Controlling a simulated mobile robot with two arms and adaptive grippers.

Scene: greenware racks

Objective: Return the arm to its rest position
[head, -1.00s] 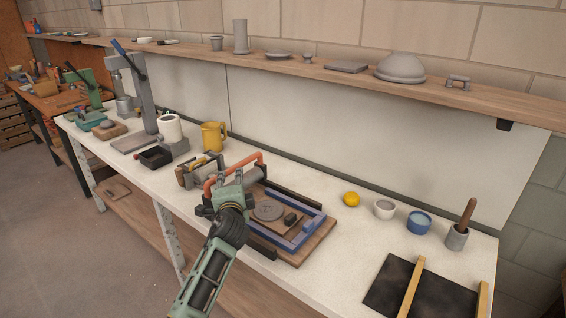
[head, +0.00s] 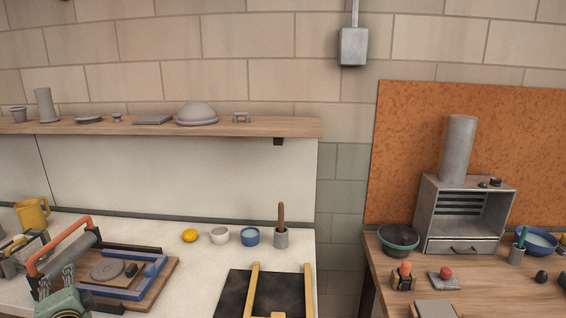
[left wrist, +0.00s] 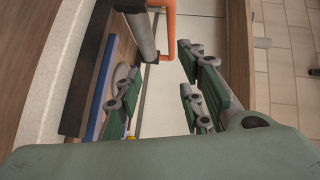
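My left gripper (head: 56,282) shows at the lower left of the head view, at the near left side of the blue-framed press with the orange handle (head: 58,243). In the left wrist view its green finger pads (left wrist: 162,98) stand wide apart with nothing between them. The orange handle (left wrist: 169,30) and a grey roller (left wrist: 142,38) show beyond the fingers. I cannot tell from these views how close the gripper is to the press. My right gripper is in neither view.
On the white bench stand a yellow mug (head: 32,212), a yellow ball (head: 190,236), a white cup (head: 219,235), a blue cup (head: 250,236) and a grey pot with a stick (head: 281,238). A black board (head: 236,290) lies in front. A wooden table (head: 385,265) stands right.

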